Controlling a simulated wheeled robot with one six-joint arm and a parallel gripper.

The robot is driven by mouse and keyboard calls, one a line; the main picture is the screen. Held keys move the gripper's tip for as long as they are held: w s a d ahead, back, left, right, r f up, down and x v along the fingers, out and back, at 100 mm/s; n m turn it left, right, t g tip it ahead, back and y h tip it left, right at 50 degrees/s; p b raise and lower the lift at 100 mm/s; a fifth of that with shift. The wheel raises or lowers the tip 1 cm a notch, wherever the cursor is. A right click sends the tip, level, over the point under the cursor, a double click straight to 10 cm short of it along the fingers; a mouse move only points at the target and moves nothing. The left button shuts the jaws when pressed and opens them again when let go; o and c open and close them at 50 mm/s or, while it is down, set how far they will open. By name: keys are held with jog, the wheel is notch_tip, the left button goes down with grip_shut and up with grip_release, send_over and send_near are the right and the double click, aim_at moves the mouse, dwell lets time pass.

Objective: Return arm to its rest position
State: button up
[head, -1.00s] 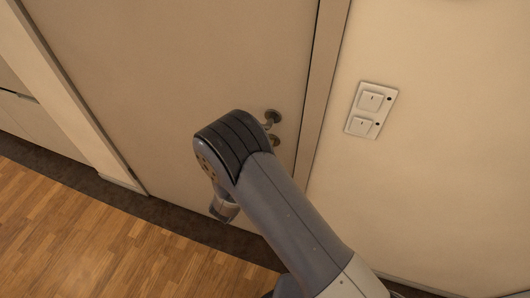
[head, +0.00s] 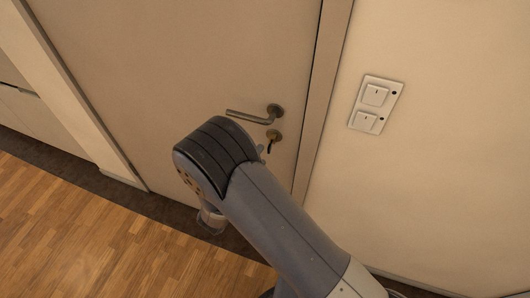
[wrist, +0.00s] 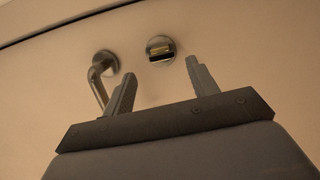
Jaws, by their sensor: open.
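My arm (head: 270,215) reaches up from the bottom of the head view, bent at a dark ribbed joint (head: 215,152) in front of the door. In the head view my gripper is mostly hidden behind and below that joint. In the wrist view my gripper (wrist: 161,78) is open, its two fingers apart with nothing between them. The door handle (wrist: 100,72) is beyond the left finger and a round lock plate (wrist: 160,49) is beyond the gap. I cannot tell the exact distance from the fingers to the door.
The closed door (head: 165,70) has a lever handle (head: 255,115) and a key lock (head: 273,136). A light switch panel (head: 376,104) is on the wall at the right. Pale cabinets (head: 25,115) stand at the far left. The wooden floor (head: 95,240) at lower left is clear.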

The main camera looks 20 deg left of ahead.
jog(key=b+v, duration=0.1)
jog(key=v, duration=0.5)
jog(key=shift+d, duration=0.1)
jog(key=shift+w, duration=0.15)
jog(key=p+x, duration=0.3)
jog(key=x, duration=0.8)
jog(key=shift+r, duration=0.15)
jog(key=shift+s+m+b, duration=0.2)
jog(key=shift+m+b, duration=0.3)
jog(key=shift+m, duration=0.9)
